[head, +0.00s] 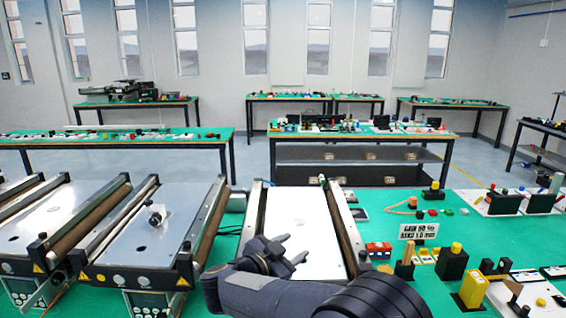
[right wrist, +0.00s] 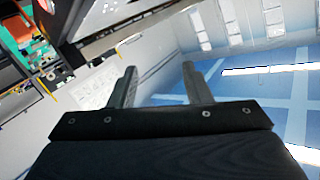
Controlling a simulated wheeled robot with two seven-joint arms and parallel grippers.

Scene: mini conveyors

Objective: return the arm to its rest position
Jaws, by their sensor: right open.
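My right arm comes in from the bottom right of the head view. Its gripper (head: 290,252) is over the white-topped mini conveyor (head: 297,215) in the middle. In the right wrist view the two fingers of the gripper (right wrist: 158,88) stand apart with nothing between them. Beyond them that view shows wall, windows and blue floor, tilted. My left gripper does not show in either view.
Two grey mini conveyors (head: 140,225) stand left of the middle one; a small metal part (head: 156,215) sits on the nearer one. On the right are a yellow block (head: 473,288), a black block with a yellow knob (head: 453,262) and a small sign (head: 418,230). Other tables stand behind.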

